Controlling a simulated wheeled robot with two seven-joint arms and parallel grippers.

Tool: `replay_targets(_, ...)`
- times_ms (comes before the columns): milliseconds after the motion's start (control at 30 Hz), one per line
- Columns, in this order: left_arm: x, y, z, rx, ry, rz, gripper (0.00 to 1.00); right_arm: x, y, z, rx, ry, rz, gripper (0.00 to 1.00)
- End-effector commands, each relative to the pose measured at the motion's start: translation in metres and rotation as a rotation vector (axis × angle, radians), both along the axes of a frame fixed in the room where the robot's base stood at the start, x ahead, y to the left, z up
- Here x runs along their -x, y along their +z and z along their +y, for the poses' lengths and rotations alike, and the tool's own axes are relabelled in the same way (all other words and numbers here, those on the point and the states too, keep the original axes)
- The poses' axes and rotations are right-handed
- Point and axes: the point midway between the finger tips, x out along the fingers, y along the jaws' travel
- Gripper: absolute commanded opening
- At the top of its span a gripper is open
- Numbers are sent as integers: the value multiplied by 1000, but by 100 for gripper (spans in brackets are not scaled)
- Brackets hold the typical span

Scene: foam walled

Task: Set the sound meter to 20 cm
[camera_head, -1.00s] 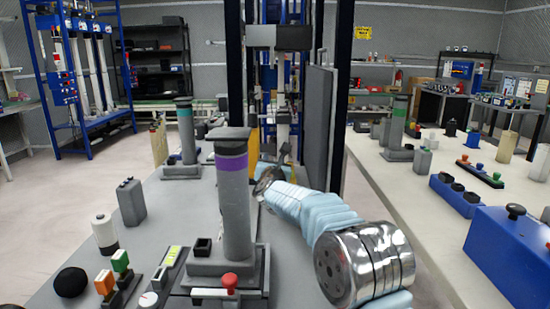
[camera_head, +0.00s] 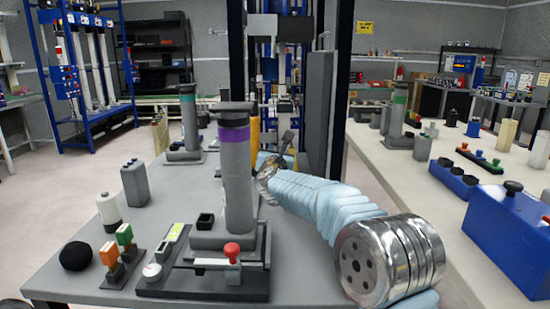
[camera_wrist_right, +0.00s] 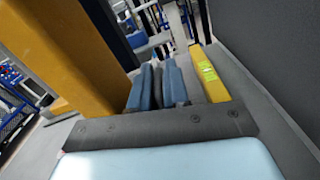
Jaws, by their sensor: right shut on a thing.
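My right gripper (camera_head: 288,143) is small in the head view, behind the grey column with a purple band (camera_head: 235,165). In the right wrist view its blue-grey fingers (camera_wrist_right: 157,85) are close together on something thin I cannot make out. A yellow bar with a lit green-yellow patch (camera_wrist_right: 208,72), possibly the sound meter, lies just right of the fingers. I cannot tell whether they touch it. A large yellow upright block (camera_wrist_right: 70,50) stands left of the fingers. A yellow piece (camera_head: 254,128) shows behind the column in the head view. No scale reading is legible. My left gripper is out of view.
A black base with a red knob (camera_head: 232,252) is at the column's foot. Left of it are orange and green switches (camera_head: 118,250), a black ball (camera_head: 76,256) and a white cylinder (camera_head: 109,210). A dark grey panel (camera_head: 318,105) stands right of my gripper.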

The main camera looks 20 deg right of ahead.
Motion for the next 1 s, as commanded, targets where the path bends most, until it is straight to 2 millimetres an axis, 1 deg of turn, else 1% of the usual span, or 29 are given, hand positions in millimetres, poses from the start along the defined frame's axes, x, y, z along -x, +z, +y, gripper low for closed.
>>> replay_targets(33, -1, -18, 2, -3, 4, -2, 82, 11, -5, 7, -7, 8, -8, 0)
replay_targets(133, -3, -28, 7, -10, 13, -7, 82, 28, -3, 12, -5, 8, -8, 0)
replay_targets(200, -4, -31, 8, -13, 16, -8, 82, 35, -1, 14, -3, 8, -7, 0)
replay_targets(267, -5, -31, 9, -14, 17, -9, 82, 39, 0, 15, -3, 8, -5, 0)
replay_targets(533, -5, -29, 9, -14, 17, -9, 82, 39, 2, 16, -2, 10, -4, 0)
replay_targets(567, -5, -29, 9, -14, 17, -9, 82, 39, 2, 16, -2, 10, -4, 17)
replay_targets(600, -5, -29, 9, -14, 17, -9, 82, 39, 2, 16, -2, 10, -4, 23)
replay_targets(700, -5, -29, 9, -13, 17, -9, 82, 39, 2, 15, -1, 9, -3, 36)
replay_targets(1000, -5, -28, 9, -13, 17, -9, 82, 38, 2, 13, 0, 4, -3, 36)
